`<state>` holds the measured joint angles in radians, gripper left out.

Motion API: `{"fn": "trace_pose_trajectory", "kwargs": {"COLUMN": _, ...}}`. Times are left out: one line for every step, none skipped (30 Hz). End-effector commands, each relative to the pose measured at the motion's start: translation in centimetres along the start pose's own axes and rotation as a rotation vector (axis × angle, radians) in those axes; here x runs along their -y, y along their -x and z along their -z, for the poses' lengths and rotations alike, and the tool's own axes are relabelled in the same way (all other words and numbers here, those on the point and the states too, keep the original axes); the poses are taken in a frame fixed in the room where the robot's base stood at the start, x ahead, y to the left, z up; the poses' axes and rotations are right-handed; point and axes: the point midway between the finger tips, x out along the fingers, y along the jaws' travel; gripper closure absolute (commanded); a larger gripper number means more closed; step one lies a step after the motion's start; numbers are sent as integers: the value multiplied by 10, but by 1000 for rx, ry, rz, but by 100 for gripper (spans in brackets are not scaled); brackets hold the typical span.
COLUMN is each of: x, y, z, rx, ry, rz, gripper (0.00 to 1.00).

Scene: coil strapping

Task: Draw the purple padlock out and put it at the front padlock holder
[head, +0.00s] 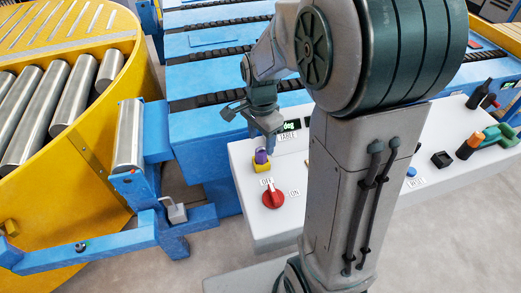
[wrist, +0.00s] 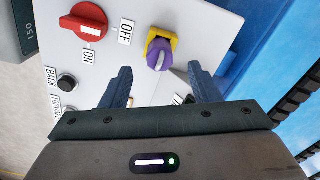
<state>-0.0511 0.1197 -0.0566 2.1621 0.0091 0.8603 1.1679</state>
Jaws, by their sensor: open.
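The purple padlock (head: 261,156) sits in a yellow piece (head: 262,168) on the white control panel, beside the OFF label. In the wrist view the purple padlock (wrist: 159,57) and the yellow piece (wrist: 161,37) lie ahead of and between my fingers. My gripper (head: 252,124) is open and empty, above the panel's left end; its two fingertips also show in the wrist view (wrist: 161,76). The gripper is apart from the padlock. A grey padlock-shaped piece (head: 176,211) is at the blue frame on the left; I cannot tell if it is the front padlock holder.
A red rotary switch (head: 273,198) with ON and OFF labels is close to the padlock. Black buttons (wrist: 67,82) are on the same panel. The blue conveyor (head: 200,75) lies behind, and the yellow roller table (head: 105,150) stands left. My arm hides the panel's middle.

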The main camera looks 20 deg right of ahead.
Motion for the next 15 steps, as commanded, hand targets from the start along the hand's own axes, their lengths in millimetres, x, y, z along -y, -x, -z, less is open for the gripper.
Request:
{"fn": "trace_pose_trajectory", "kwargs": {"x": -1, "y": -12, "z": 0, "rx": 2, "ry": 0, "rz": -5, "gripper": 44}}
{"fn": "trace_pose_trajectory", "kwargs": {"x": -1, "y": -17, "z": 0, "rx": 2, "ry": 0, "rz": -5, "gripper": 44}}
{"fn": "trace_pose_trajectory", "kwargs": {"x": -1, "y": -24, "z": 0, "rx": 2, "ry": 0, "rz": -5, "gripper": 44}}
{"fn": "trace_pose_trajectory", "kwargs": {"x": -1, "y": -29, "z": 0, "rx": 2, "ry": 0, "rz": -5, "gripper": 44}}
{"fn": "trace_pose_trajectory", "kwargs": {"x": -1, "y": -33, "z": 0, "rx": 2, "ry": 0, "rz": -4, "gripper": 44}}
{"fn": "trace_pose_trajectory", "kwargs": {"x": -1, "y": -39, "z": 0, "rx": 1, "ry": 1, "rz": -4, "gripper": 44}}
{"fn": "trace_pose_trajectory", "kwargs": {"x": -1, "y": -43, "z": 0, "rx": 1, "ry": 1, "rz": -3, "gripper": 44}}
{"fn": "trace_pose_trajectory", "kwargs": {"x": -1, "y": -46, "z": 0, "rx": 1, "ry": 1, "rz": -4, "gripper": 44}}
{"fn": "trace_pose_trajectory", "kwargs": {"x": 0, "y": -50, "z": 0, "rx": 1, "ry": 1, "rz": -2, "gripper": 44}}
{"fn": "trace_pose_trajectory", "kwargs": {"x": 0, "y": -52, "z": 0, "rx": 1, "ry": 1, "rz": -2, "gripper": 44}}
{"fn": "trace_pose_trajectory", "kwargs": {"x": -1, "y": -54, "z": 0, "rx": 1, "ry": 1, "rz": -2, "gripper": 44}}
{"fn": "trace_pose_trajectory", "kwargs": {"x": 0, "y": -57, "z": 0, "rx": 1, "ry": 1, "rz": -2, "gripper": 44}}
{"fn": "trace_pose_trajectory", "kwargs": {"x": 0, "y": -58, "z": 0, "rx": 1, "ry": 1, "rz": -1, "gripper": 44}}
{"fn": "trace_pose_trajectory", "kwargs": {"x": 0, "y": -59, "z": 0, "rx": 0, "ry": 1, "rz": 0, "gripper": 44}}
{"fn": "trace_pose_trajectory", "kwargs": {"x": 0, "y": -60, "z": 0, "rx": 0, "ry": 1, "rz": 0, "gripper": 44}}
